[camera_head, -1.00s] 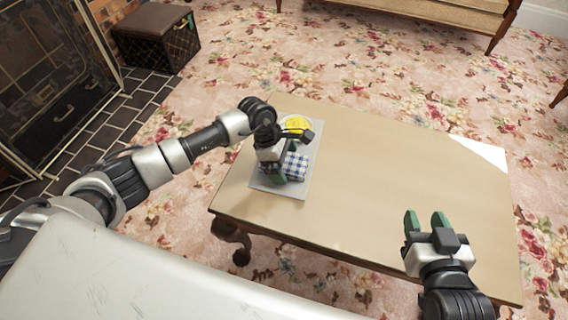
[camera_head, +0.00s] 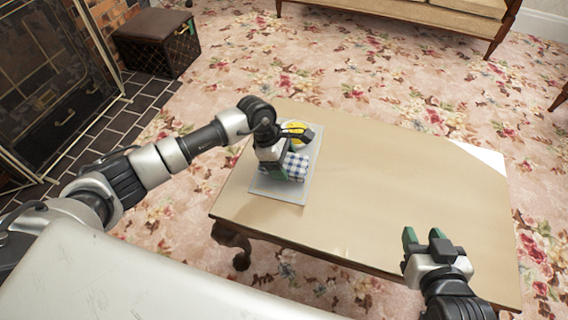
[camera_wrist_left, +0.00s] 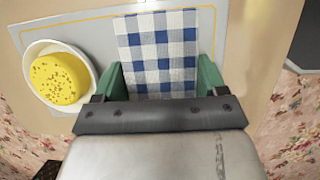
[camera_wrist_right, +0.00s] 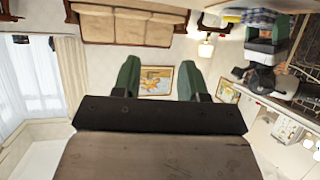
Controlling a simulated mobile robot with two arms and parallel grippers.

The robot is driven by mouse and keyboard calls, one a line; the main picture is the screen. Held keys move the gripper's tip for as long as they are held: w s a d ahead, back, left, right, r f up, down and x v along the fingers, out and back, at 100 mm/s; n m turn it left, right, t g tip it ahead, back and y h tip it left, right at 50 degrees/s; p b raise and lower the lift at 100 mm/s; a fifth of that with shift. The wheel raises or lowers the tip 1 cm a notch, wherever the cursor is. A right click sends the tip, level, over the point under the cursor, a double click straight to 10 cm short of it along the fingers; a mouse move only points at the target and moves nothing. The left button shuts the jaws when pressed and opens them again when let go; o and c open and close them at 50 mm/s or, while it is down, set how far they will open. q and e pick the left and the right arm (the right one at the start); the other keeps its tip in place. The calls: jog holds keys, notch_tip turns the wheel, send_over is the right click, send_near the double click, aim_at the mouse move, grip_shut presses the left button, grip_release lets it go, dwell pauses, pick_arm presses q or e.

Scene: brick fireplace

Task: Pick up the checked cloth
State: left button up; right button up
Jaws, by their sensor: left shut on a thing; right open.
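The blue-and-white checked cloth (camera_head: 297,165) is at the grey tray (camera_head: 290,194) on the table's left end. My left gripper (camera_head: 284,172) is shut on the cloth. In the left wrist view the cloth (camera_wrist_left: 157,52) runs up between the two green fingers (camera_wrist_left: 160,82), over the tray. Whether its lower edge touches the tray is hard to tell. My right gripper (camera_head: 424,240) is open and empty, above the table's front right part. In the right wrist view, nothing is between its fingers (camera_wrist_right: 157,80).
A white bowl with a yellow sponge-like thing (camera_wrist_left: 60,78) stands on the tray beside the cloth. The wooden table (camera_head: 390,180) is otherwise mostly clear, with a white patch (camera_head: 482,156) at its far right corner. A fireplace screen (camera_head: 45,90) is at the left.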

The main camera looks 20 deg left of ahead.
aim_at(290, 166)
pick_arm(q)
jog(key=r, duration=0.2)
jog(key=s+d+r+p, duration=0.3)
jog(key=s+d+r, duration=0.4)
jog(key=s, duration=0.2)
pick_arm(e)
jog(key=s+d+f+g+h, duration=0.1)
jog(key=s+d+f+g, duration=0.1)
jog(key=s+g, duration=0.2)
jog(key=s+d+f+g+h, duration=0.1)
jog(key=s+d+f+g, duration=0.1)
jog(key=s+g, duration=0.3)
jog(key=shift+s+f+h, duration=0.3)
jog(key=shift+s+f, duration=0.3)
jog(key=shift+s, duration=0.35)
pick_arm(q)
jog(key=shift+s+d, duration=0.1)
